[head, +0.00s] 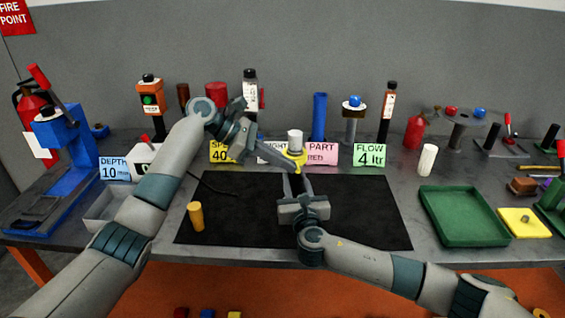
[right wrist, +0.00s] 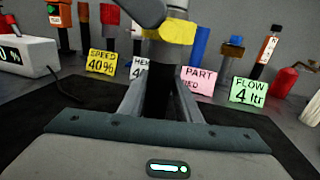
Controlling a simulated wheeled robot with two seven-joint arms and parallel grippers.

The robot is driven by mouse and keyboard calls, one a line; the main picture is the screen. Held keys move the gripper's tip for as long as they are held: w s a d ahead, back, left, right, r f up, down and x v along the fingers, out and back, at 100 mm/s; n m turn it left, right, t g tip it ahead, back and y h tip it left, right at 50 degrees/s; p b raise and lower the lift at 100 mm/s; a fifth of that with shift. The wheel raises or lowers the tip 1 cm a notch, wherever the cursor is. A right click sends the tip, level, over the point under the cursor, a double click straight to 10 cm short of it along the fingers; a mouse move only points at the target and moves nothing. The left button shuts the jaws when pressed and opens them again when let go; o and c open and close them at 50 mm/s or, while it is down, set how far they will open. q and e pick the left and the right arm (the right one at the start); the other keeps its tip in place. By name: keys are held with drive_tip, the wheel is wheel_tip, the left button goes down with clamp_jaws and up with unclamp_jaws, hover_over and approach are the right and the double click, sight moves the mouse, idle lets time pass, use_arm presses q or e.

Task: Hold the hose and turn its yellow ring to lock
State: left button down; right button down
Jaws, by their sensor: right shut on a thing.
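The yellow ring (head: 295,158) sits near the middle of the table's back, with a pale cylinder (head: 295,138) above it. In the right wrist view the yellow ring (right wrist: 168,32) is at the top of a dark upright hose (right wrist: 157,90). My right gripper (head: 303,183) is shut on the hose below the ring, one finger on each side. My left gripper (head: 278,155) comes in from the left and reaches the ring. Its fingertips are too small to tell whether they touch or grip it. A grey part at the top of the right wrist view hides some of the ring's surroundings.
A black mat (head: 365,215) lies under the grippers. A green tray (head: 465,216) is at the right. Label cards, including a pink one (head: 318,154), and bottles line the back. A blue press (head: 65,160) stands at the left.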

use_arm(q)
drive_tip(key=shift+s+d+f, duration=0.1)
drive_tip(key=shift+s+d, duration=0.15)
drive_tip(key=shift+d, duration=0.45)
drive_tip(key=shift+d+n+t, duration=0.8)
drive_tip(key=shift+d, duration=0.3)
use_arm(e)
drive_tip(key=shift+d, duration=0.1)
use_arm(q)
drive_tip(key=shift+w+a, duration=0.1)
drive_tip(key=shift+a, duration=0.2)
drive_tip(key=shift+w+a, duration=0.25)
drive_tip(key=shift+a, duration=0.25)
drive_tip(key=shift+s+a, duration=0.1)
drive_tip(key=s+a+r, duration=0.7)
drive_tip(key=s+r, duration=0.1)
drive_tip(key=shift+s, duration=0.4)
